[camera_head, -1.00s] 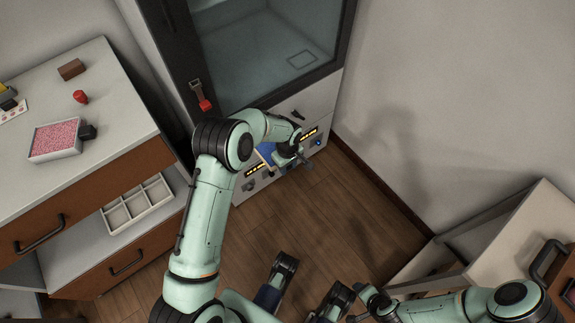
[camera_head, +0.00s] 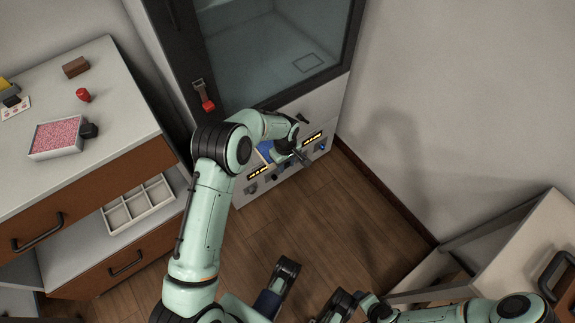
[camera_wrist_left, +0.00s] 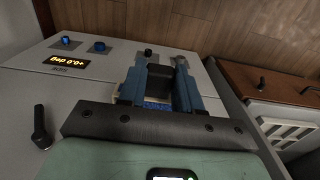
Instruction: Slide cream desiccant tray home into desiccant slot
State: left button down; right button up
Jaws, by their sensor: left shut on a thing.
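My left gripper (camera_head: 297,152) is at the light lower front panel (camera_head: 325,112) of the glass-doored cabinet. In the left wrist view its two blue fingers (camera_wrist_left: 158,72) are shut on a dark handle block (camera_wrist_left: 160,82), apparently that of the cream desiccant tray. A blue patch (camera_head: 265,150), apparently the tray's contents, shows beside the wrist; a little blue (camera_wrist_left: 157,105) also shows under the gripper in the wrist view. The gripper hides most of the tray and the slot opening, so its depth cannot be told. My right arm (camera_head: 470,308) is low at the right; its jaws are unclear.
A tray of pink beads (camera_head: 60,135) with a dark handle stands on the left counter, near a red knob-like piece (camera_head: 83,95) and a brown block (camera_head: 76,67). Lit displays (camera_head: 258,172) and knobs flank the gripper.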

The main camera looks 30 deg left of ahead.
aim_at(271, 146)
pick_arm(q)
jog(key=shift+w+a+b, duration=0.25)
jog(key=shift+a+b, duration=0.1)
jog(key=shift+a, duration=0.3)
jog(key=shift+w+a+b, duration=0.25)
jog(key=shift+a+b, duration=0.05)
jog(key=shift+a, duration=0.35)
jog(key=shift+w+a, duration=0.1)
jog(key=shift+a, duration=0.05)
dwell(0.4)
jog(key=shift+w+a+b, duration=0.25)
jog(key=shift+a+b, duration=0.2)
jog(key=shift+a, duration=0.1)
jog(key=shift+w+a+b, duration=0.25)
jog(key=shift+a+b, duration=0.15)
jog(key=shift+a, duration=0.15)
jog(key=shift+w+a+b, duration=0.2)
jog(key=shift+a+b, duration=0.25)
jog(key=shift+a, duration=0.1)
jog(key=shift+w+a+b, duration=0.2)
jog(key=shift+a+b, duration=0.2)
jog(key=shift+a, duration=0.1)
jog(key=shift+w+a+b, duration=0.3)
jog(key=shift+a+b, duration=0.3)
jog(key=shift+a, duration=0.1)
jog(key=shift+s+d, duration=0.1)
jog(key=shift+s+d+f+p, duration=0.1)
jog(key=shift+d+p, duration=0.25)
jog(key=shift+p, duration=0.1)
